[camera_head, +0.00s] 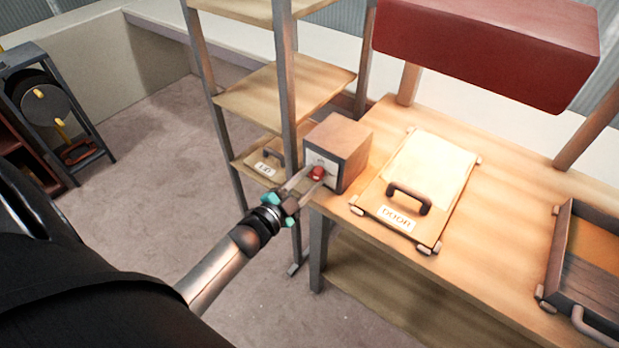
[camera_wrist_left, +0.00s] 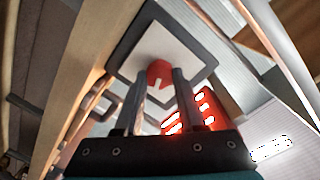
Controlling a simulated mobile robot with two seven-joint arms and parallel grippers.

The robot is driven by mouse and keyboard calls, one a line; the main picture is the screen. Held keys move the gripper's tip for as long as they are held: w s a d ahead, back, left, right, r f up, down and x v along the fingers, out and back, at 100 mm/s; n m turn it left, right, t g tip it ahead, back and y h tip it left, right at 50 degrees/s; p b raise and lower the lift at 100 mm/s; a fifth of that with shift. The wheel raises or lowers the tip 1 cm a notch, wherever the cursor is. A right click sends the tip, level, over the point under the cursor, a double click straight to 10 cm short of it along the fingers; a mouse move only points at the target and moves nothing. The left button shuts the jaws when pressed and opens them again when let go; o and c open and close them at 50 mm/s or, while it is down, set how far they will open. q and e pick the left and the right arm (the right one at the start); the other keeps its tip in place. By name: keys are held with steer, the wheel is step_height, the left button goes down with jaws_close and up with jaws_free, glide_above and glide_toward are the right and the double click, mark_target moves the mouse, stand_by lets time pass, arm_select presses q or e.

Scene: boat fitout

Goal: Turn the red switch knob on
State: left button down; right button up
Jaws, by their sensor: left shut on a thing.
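The red switch knob (camera_head: 317,173) is on the pale front plate (camera_head: 322,168) of a small wooden box (camera_head: 345,142) on the workbench's left end. My left gripper (camera_head: 307,181) reaches the knob from the front left, with its fingers around it. In the left wrist view the red knob (camera_wrist_left: 160,74) shows between the fingertips (camera_wrist_left: 160,84), in front of a white plate with a dark frame. The left gripper is shut on the knob. The fingers hide part of the knob's sides. My right gripper is not in view.
A panel labelled DOOR (camera_head: 432,170) with a dark handle lies right of the box. An open tray (camera_head: 590,290) stands at the bench's right. A wooden shelf rack (camera_head: 285,90) stands just left of the box. A large red block (camera_head: 490,45) overhangs the bench.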

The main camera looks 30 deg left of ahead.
arm_select(q)
steer(key=shift+m, duration=2.1)
steer(key=c, duration=0.5)
jaws_free()
steer(key=shift+s, duration=0.1)
steer(key=s+a+p, duration=0.1)
steer(key=s, duration=1.4)
steer(key=shift+r, duration=0.35)
